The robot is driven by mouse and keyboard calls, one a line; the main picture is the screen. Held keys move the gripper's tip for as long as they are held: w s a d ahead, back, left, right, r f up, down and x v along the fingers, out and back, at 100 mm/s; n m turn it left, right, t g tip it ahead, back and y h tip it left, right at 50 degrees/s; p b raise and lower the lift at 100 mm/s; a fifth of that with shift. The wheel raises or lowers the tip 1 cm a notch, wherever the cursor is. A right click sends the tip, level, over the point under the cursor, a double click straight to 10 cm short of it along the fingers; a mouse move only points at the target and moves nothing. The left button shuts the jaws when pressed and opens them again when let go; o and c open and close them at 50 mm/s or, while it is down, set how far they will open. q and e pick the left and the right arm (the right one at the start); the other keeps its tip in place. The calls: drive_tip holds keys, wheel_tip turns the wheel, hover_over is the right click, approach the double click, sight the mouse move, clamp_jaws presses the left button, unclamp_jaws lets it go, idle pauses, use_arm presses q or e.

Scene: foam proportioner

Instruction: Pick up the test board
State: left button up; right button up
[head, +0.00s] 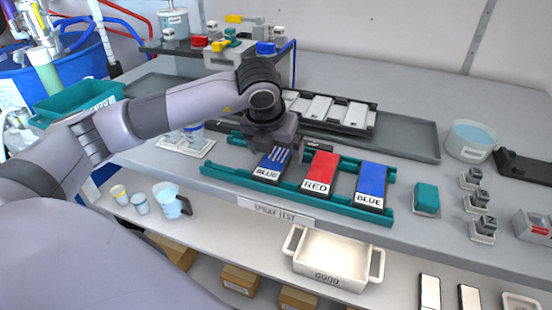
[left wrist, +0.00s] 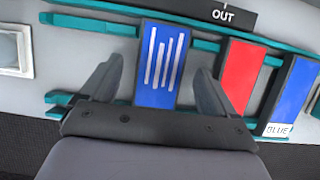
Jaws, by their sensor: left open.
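A blue board with white stripes (head: 272,165), labelled BLUE, lies on a teal rack (head: 225,176), at the left of three boards. It also shows in the left wrist view (left wrist: 158,62). My left gripper (head: 271,150) is open above this board. In the left wrist view, the open fingers of the left gripper (left wrist: 157,82) stand one on each side of the striped board, and no grip on it shows. The gripper hides the board's far end in the head view. My right gripper is not in view.
A red board (head: 320,170) and a plain blue board (head: 371,184) lie to the right on the rack. A cream GOOD tray (head: 332,262) sits in front, below a SPRAY TEST label (head: 275,212). A dark tray of white panels (head: 357,116) lies behind. A teal block (head: 426,197) stands right.

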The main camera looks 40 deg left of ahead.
use_arm(q)
drive_tip(key=shift+w+f, duration=0.15)
drive_tip(key=shift+f, duration=0.15)
drive_tip(key=c, duration=1.2)
drive_tip(key=shift+o, duration=0.2)
drive_tip(key=shift+r, duration=0.15)
